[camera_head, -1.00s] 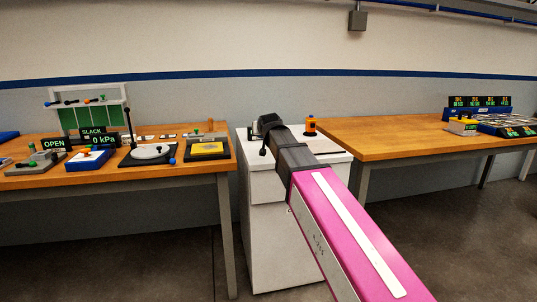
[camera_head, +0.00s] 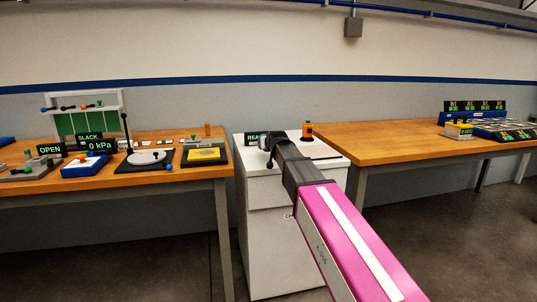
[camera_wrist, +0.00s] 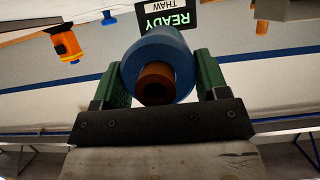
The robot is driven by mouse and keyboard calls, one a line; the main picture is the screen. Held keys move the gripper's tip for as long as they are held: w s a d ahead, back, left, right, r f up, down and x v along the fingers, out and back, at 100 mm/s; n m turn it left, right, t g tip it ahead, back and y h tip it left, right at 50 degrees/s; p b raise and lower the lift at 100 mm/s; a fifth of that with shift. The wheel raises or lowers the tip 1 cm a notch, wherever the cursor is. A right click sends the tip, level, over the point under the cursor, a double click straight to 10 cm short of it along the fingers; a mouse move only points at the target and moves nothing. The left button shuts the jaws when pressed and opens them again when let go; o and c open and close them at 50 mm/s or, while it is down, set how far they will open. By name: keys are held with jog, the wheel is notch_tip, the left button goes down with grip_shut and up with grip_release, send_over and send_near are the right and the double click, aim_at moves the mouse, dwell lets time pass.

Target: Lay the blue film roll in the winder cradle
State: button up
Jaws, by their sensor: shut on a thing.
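The blue film roll (camera_wrist: 158,62) is in my gripper (camera_wrist: 157,75) in the wrist view. It is a thick blue ring around a brown core, its round end towards the camera. The green fingers press on it from both sides. In the head view the end of my arm (camera_head: 272,148) is over the white cabinet, and the roll is hard to make out there. I cannot clearly identify the winder cradle; small fixtures stand on the left bench (camera_head: 120,183).
The white cabinet (camera_head: 283,222) stands between the left bench and the right bench (camera_head: 400,140). It carries a READY sign (camera_head: 253,138) and an orange device (camera_head: 307,130). A gauge sign (camera_head: 98,144) stands on the left bench. The near part of the right bench is bare.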

aim_at(269, 151)
jog(key=shift+w+d+f, duration=0.15)
jog(key=shift+d+f, duration=0.05)
jog(key=shift+f, duration=1.9)
jog(key=shift+f, duration=0.15)
jog(key=o, duration=1.1)
